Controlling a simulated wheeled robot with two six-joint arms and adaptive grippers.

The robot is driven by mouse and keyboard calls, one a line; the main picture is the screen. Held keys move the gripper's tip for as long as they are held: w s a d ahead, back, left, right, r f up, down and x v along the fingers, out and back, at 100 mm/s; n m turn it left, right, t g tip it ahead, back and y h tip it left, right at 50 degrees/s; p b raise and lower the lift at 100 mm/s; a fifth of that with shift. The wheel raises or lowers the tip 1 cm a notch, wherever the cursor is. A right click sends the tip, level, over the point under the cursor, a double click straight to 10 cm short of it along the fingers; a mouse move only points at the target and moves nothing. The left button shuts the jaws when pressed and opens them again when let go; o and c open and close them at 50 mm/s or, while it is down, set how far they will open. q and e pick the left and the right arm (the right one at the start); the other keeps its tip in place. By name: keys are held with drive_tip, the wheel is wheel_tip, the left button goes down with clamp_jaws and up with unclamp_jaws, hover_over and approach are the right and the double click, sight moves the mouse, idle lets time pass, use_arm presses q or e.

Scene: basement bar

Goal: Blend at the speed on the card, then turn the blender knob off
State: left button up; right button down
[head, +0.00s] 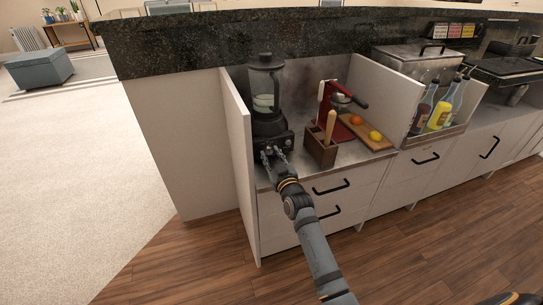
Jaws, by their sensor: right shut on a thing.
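The black blender (267,97) stands upright at the left end of the steel counter, against the white side panel. Its clear jar holds something pale, and a dark lid is on top. My right gripper (272,153) is at the front of the blender's base, where the knob is; its fingers are shut on the knob, which they mostly hide. I cannot read the knob's setting. I cannot make out a speed card clearly from here. My left gripper is not in view.
Right of the blender are a wooden box (321,150) with a wooden handle in it, a red press (327,101) and a cutting board (378,144) with fruit. Further right is a bottle rack (433,131). The white panel (236,130) closes the left side.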

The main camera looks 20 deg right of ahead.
drive_tip(key=n, duration=0.3)
drive_tip(key=shift+n, duration=0.4)
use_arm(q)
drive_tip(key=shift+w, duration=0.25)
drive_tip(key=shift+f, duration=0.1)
use_arm(e)
drive_tip(key=shift+n, duration=0.4)
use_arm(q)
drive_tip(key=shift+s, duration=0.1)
use_arm(e)
drive_tip(key=c, duration=1)
unclamp_jaws()
drive_tip(key=s, duration=1.2)
drive_tip(key=shift+d, duration=0.2)
